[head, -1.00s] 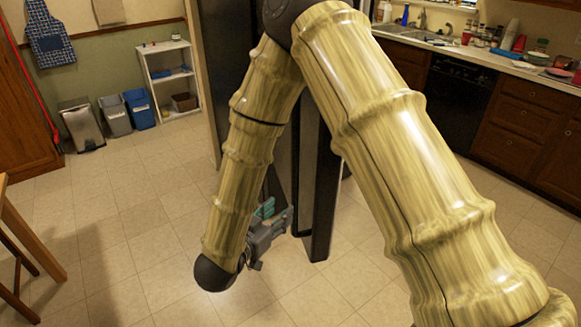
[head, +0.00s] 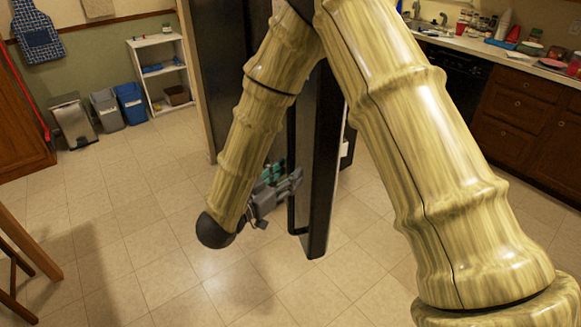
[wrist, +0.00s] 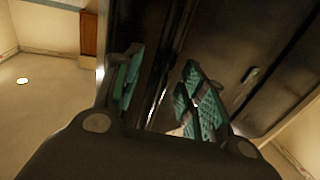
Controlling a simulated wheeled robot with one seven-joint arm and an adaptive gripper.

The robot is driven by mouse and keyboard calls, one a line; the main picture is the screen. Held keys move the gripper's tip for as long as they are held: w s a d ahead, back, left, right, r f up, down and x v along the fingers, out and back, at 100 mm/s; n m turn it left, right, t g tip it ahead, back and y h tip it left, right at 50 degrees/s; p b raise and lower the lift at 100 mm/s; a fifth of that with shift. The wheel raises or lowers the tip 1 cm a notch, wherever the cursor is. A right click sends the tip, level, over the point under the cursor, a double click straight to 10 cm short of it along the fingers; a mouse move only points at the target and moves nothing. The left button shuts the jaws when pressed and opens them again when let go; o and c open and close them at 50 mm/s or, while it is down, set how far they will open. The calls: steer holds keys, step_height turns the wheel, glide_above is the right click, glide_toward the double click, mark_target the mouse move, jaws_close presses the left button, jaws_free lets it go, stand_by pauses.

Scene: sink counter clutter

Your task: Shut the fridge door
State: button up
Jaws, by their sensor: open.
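The fridge (head: 222,70) is a tall dark unit in the middle of the head view, partly hidden behind my arm. Its dark door (head: 322,170) stands open, swung out towards me and seen nearly edge-on. A dark vertical handle (head: 292,185) shows on the left side of the door. My gripper (head: 285,180) has teal finger pads and is open, just left of the door. In the wrist view the open fingers (wrist: 165,85) point at dark, glossy panels (wrist: 240,40). I cannot tell whether they touch the door.
Tiled floor is free to the left and in front of the door. Counter cabinets (head: 525,110) run along the right. A wooden table leg (head: 30,245) is at left.

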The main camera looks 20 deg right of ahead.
steer(key=shift+x, duration=1.05)
steer(key=shift+c, duration=0.4)
jaws_close()
